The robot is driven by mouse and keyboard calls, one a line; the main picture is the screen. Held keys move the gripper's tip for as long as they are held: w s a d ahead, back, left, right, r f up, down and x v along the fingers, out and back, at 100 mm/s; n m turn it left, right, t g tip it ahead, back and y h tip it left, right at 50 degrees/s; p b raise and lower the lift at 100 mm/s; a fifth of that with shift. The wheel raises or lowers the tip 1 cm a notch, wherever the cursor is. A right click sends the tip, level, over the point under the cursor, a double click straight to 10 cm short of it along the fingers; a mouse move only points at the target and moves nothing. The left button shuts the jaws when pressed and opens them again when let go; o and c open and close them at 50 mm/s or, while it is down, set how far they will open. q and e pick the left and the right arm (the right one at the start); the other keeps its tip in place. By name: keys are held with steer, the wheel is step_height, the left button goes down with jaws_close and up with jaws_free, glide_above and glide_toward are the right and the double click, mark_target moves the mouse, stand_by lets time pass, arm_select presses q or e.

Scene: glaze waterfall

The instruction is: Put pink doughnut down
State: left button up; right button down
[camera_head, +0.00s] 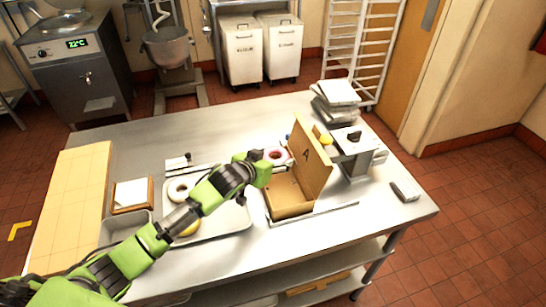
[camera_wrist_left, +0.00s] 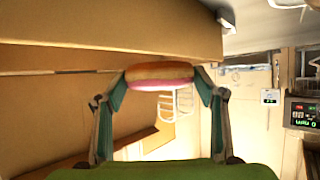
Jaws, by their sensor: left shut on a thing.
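The pink doughnut (camera_wrist_left: 160,76) is pinched between the two fingertips of my left gripper (camera_wrist_left: 160,84) in the left wrist view, with its pink face downward in that picture. Cardboard fills the upper left of the wrist view. My right gripper is not in view.
A tray (camera_head: 238,222) left of the box holds a white doughnut (camera_head: 180,190) and a yellow one (camera_head: 188,229), partly behind my arm. A metal stand (camera_head: 352,146) and stacked boxes (camera_head: 338,92) are behind the lid. The table's right front is mostly clear.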

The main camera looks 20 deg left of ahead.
arm_select(q)
steer(key=o, duration=1.1)
steer(key=shift+f, duration=0.1)
steer(key=shift+r, duration=0.45)
steer(key=shift+s+r, duration=0.2)
steer(key=shift+r, duration=0.05)
steer(key=b+v, duration=0.1)
steer(key=v, duration=1)
steer(key=shift+s+b, duration=0.25)
steer(key=shift+b, duration=0.05)
steer(key=shift+r, duration=0.1)
